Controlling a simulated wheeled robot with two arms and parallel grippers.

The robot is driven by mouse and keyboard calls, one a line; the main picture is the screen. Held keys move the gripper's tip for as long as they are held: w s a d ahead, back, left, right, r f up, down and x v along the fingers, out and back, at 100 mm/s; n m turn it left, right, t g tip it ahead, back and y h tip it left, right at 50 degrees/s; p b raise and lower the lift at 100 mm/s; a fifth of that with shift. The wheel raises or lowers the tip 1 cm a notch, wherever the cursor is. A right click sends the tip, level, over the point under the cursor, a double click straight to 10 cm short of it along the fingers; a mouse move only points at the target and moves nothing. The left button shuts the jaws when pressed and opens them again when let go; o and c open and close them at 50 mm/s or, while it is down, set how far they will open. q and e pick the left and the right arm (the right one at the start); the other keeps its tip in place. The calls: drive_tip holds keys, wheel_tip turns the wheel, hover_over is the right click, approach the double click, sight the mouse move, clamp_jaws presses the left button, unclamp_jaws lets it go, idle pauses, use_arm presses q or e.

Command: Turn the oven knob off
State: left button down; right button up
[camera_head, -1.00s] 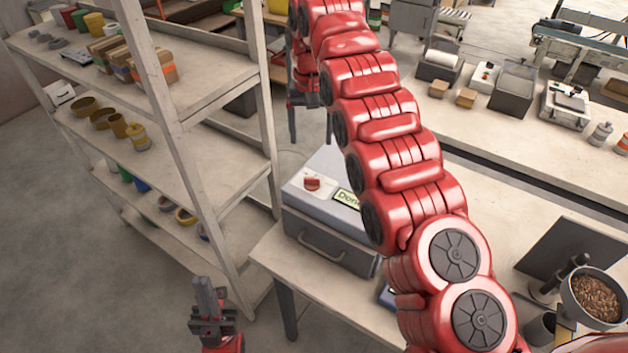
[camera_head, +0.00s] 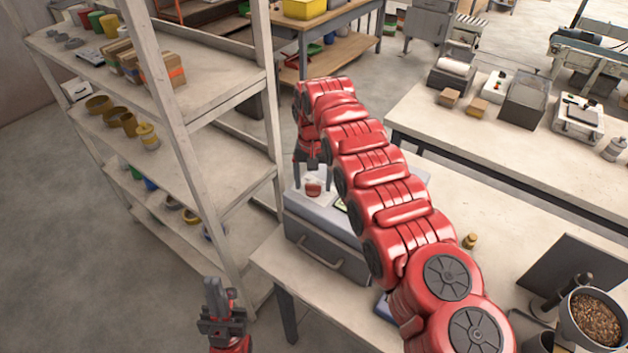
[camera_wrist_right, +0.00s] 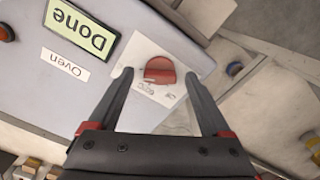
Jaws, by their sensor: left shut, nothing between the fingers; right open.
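The red oven knob (camera_head: 313,188) sits on a white label plate on top of the grey oven (camera_head: 328,252). In the right wrist view the knob (camera_wrist_right: 160,70) lies between the fingertips, nearer the left finger's side, with a gap on both sides. My right gripper (camera_wrist_right: 157,75) is open and points down at the knob; in the head view its fingers (camera_head: 312,175) reach down around it. The oven's green "Done" display (camera_wrist_right: 77,35) and "Oven" label (camera_wrist_right: 65,68) show in the right wrist view. My left gripper (camera_head: 214,290) is shut and empty, low at the left.
The oven stands on a light table (camera_head: 270,262). A shelf rack (camera_head: 215,172) with cups, boxes and rolls stands close on the left. My right arm covers part of the oven. A bowl of pellets (camera_head: 597,318) and a dark screen (camera_head: 570,270) stand at the right.

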clamp_jaws()
drive_tip(key=shift+w+f+n+b, duration=0.1)
drive_tip(key=shift+f+n+b, duration=0.1)
drive_tip(key=shift+n+b, duration=1.2)
drive_tip(key=shift+n, duration=0.2)
drive_tip(key=shift+r+n, duration=0.15)
drive_tip(key=shift+n, duration=0.85)
drive_tip(key=n, duration=0.2)
drive_tip(key=shift+n, duration=0.3)
drive_tip(key=n, duration=1.1)
drive_tip(key=shift+p, duration=0.3)
drive_tip(key=n, duration=0.5)
